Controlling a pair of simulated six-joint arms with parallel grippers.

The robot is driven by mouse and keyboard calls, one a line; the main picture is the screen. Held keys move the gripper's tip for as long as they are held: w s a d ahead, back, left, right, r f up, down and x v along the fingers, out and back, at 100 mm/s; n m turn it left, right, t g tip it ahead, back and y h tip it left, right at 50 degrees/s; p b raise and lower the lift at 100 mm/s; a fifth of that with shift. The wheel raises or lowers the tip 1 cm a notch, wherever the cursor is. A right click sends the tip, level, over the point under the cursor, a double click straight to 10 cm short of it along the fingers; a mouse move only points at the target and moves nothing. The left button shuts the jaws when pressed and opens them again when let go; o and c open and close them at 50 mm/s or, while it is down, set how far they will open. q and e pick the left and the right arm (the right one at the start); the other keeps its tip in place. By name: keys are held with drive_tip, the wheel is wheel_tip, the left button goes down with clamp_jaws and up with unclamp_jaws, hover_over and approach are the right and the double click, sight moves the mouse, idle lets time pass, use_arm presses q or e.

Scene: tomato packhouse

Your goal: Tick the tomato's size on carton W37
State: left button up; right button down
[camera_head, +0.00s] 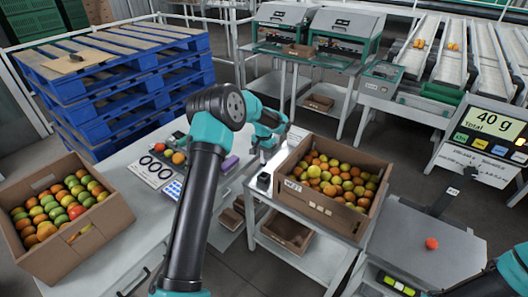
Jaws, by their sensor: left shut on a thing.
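The carton (283,172) marked W37 is brown, stands on a side table and is full of red, orange and green tomatoes. Its near wall bears small pale boxes (318,205); I cannot make out any tick in them. A single red tomato (431,243) sits on the grey scale plate (405,262) at the right. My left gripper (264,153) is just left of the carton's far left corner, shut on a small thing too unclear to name. My right arm shows only as a teal link in the bottom right corner; its gripper is out of view.
The scale display (488,128) reads 40 g. A card with three rings (154,170) lies on the left bench. Another full tomato carton (98,262) stands at lower left. Blue pallets (105,98) stand behind.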

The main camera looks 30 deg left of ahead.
sight(264, 162)
use_arm(q)
drive_tip(key=shift+f, duration=2.7)
drive_tip(key=shift+f, duration=1.75)
drive_tip(key=o, duration=1)
drive_tip(key=shift+c, duration=0.2)
drive_tip(key=c, duration=0.3)
drive_tip(key=shift+r, duration=3.5)
